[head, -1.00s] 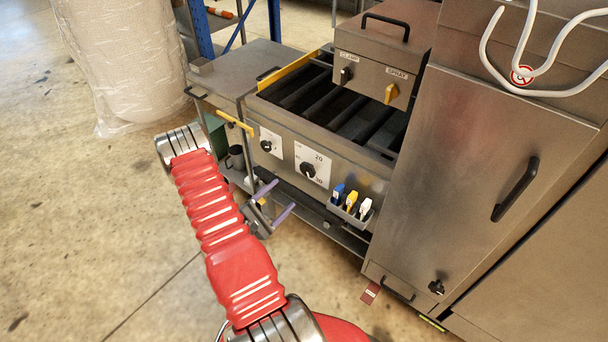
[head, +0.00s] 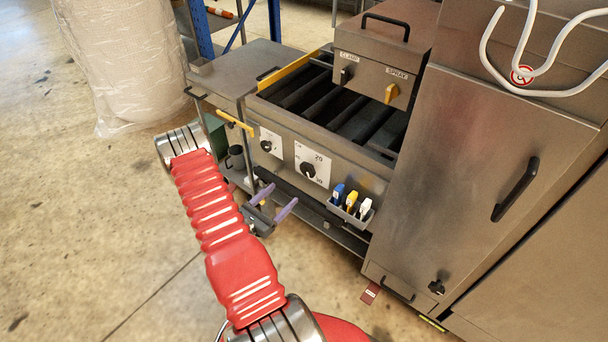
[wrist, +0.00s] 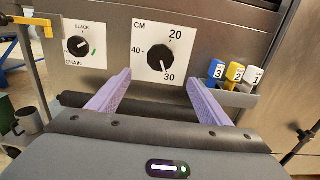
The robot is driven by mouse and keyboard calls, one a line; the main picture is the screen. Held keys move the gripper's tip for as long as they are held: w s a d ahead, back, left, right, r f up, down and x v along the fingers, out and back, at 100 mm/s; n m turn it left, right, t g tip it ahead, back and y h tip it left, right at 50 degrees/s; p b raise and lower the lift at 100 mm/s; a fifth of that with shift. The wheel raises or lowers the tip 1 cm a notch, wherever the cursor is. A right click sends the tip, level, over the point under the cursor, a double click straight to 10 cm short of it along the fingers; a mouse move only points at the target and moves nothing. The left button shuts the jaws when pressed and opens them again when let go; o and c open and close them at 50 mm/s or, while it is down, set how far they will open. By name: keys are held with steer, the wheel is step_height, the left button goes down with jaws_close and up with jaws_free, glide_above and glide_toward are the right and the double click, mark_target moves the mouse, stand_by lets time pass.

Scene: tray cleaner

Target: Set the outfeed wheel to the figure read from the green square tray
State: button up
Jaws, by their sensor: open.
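My gripper (head: 284,192) has two purple fingers, spread open and empty, in front of the machine's lower front panel. In the wrist view my gripper (wrist: 158,76) is below a black knob (wrist: 158,49) on a white plate marked CM, with 20, 30 and 40. The knob's pointer appears to face 30. The same knob (head: 308,170) shows in the head view. No plate in view reads "outfeed", so I cannot tell which wheel that is. A green surface (head: 215,130) shows partly behind the yellow handle. I cannot tell whether it is the green square tray.
A smaller SLACK CHAIN knob (wrist: 78,45) is to the left. A grey holder (head: 347,213) with blue, yellow and white numbered tags is to the right. CLAMP (head: 345,75) and SPRAY (head: 391,93) knobs are above. A tall steel cabinet (head: 480,170) stands at right.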

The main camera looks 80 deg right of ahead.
mark_target(306, 172)
steer(key=shift+d, duration=0.1)
steer(key=x, duration=1.3)
steer(key=shift+s+d, duration=0.2)
steer(key=shift+d, duration=0.05)
steer(key=shift+c, duration=0.6)
steer(key=c, duration=0.9)
